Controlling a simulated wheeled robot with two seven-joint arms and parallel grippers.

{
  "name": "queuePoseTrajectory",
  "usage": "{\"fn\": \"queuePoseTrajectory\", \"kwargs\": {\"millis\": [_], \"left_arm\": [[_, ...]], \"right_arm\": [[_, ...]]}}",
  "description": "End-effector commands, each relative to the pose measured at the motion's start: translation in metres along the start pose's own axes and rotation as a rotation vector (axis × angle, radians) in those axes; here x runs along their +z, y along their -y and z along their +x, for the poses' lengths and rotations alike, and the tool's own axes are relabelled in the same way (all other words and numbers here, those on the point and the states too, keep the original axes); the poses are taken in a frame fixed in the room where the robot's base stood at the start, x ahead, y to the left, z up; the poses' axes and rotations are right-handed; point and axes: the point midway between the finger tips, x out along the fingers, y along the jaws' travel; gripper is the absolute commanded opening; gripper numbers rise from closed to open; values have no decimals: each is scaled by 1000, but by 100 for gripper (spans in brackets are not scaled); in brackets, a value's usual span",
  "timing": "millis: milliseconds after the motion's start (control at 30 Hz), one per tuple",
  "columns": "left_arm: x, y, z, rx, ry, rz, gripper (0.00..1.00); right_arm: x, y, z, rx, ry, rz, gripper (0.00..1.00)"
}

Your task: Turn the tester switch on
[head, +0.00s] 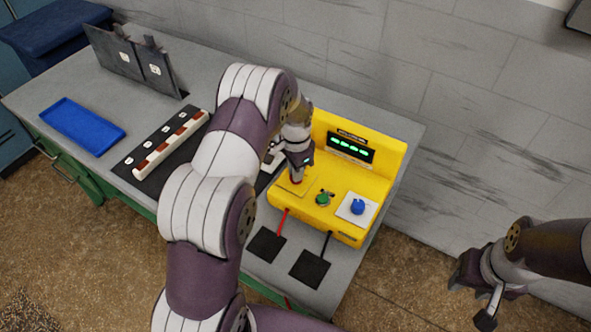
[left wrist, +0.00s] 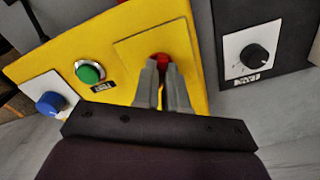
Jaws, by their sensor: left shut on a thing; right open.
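The yellow tester (head: 375,182) stands on the grey bench with its green display (head: 351,147) lit. My left gripper (head: 297,178) is at the left part of its panel, shut on a red switch (left wrist: 160,58), which shows between the fingertips in the left wrist view. Most of the switch is hidden by the fingers (left wrist: 161,75). A green button (head: 323,199) and a blue knob (head: 357,207) on a white plate sit to its right in the head view. My right gripper (head: 472,290) is open and empty, off to the right over the floor.
A black box with a black knob (left wrist: 254,56) stands beside the tester. A blue tray (head: 84,131), a dark strip of parts (head: 160,150) and dark upright panels (head: 130,62) are on the bench's left. Two black pads (head: 312,269) lie before the tester, with red and black leads.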

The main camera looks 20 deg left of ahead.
Motion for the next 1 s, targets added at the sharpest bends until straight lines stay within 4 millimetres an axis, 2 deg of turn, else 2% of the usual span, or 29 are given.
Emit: {"fn": "queuePoseTrajectory", "kwargs": {"millis": [433,467,500,533,833,933,1000], "left_arm": [[-1,-1,1,0,-1,11,0],[-1,-1,1,0,-1,10,21],[-1,-1,1,0,-1,10,34],[-1,-1,1,0,-1,10,37],[-1,0,-2,-1,-1,9,37],[-1,1,-15,-3,-3,9,37],[-2,1,-32,-4,-4,9,37]], "right_arm": [[0,0,0,0,0,0,43],[0,0,0,0,0,0,43],[0,0,0,0,0,0,43],[0,0,0,0,0,0,43],[0,0,1,0,0,0,43],[1,0,6,0,0,0,43],[1,0,11,0,0,0,43]]}}
